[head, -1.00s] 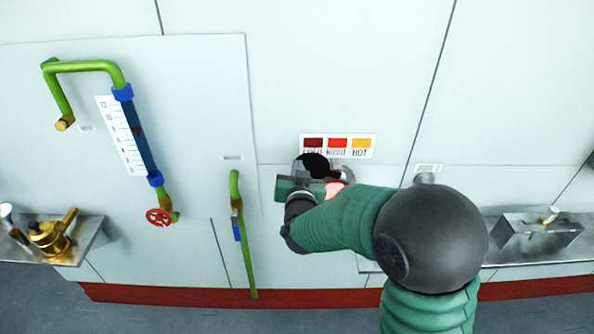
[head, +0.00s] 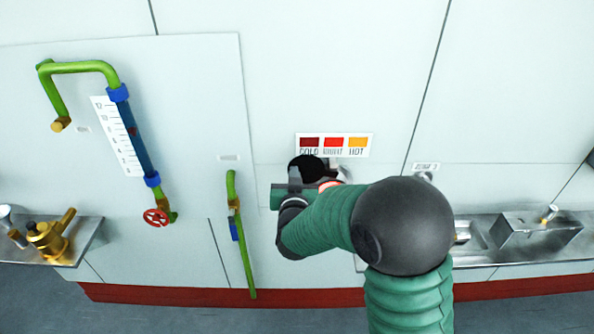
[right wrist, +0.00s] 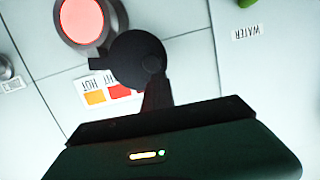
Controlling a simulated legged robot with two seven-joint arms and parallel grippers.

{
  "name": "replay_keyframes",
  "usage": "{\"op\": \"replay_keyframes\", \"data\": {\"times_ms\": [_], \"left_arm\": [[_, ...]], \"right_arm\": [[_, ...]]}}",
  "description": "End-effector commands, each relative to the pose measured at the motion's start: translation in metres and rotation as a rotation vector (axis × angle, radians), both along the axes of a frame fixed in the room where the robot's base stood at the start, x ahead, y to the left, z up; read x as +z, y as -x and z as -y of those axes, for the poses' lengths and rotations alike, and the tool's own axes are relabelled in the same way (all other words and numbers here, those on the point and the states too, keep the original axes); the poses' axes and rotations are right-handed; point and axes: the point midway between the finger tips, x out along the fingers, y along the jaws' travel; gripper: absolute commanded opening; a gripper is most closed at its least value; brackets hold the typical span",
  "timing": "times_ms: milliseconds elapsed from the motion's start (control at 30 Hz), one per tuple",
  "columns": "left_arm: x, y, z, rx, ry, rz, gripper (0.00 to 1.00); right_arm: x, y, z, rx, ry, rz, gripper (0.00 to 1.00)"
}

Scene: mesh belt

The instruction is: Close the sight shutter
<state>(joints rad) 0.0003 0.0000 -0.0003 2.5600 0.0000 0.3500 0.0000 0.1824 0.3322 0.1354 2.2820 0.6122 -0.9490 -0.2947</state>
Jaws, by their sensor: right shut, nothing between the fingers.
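The sight shutter is a black round disc (head: 306,167) with a small tab, on the wall below the colour card. In the right wrist view the disc (right wrist: 132,55) lies beside the glowing red sight glass (right wrist: 82,20), leaving most of the glass uncovered. In the head view only a sliver of the red glass (head: 328,185) shows behind my arm. My right gripper (head: 295,180) is shut and empty, just in front of the disc's lower left. In the right wrist view its dark fingers (right wrist: 157,92) overlap the disc's edge; I cannot tell whether they touch. My left gripper is not in view.
A colour card (head: 334,145) is above the shutter. A green pipe (head: 240,230) runs down the wall to the left. Further left are a gauge tube (head: 135,135) and red handwheel (head: 156,217). Metal shelves (head: 85,240) stand out at both sides.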

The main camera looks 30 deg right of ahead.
Motion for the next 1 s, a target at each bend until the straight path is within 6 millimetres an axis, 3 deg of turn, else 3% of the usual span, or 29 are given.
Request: {"op": "replay_keyframes", "data": {"times_ms": [533, 1000], "left_arm": [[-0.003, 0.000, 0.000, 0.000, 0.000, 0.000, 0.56], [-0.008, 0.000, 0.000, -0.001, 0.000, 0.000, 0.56]], "right_arm": [[-0.058, -0.007, -0.014, 0.002, 0.408, -0.252, 0.00], [-0.111, 0.000, -0.002, -0.001, 0.790, -0.483, 0.00]]}}
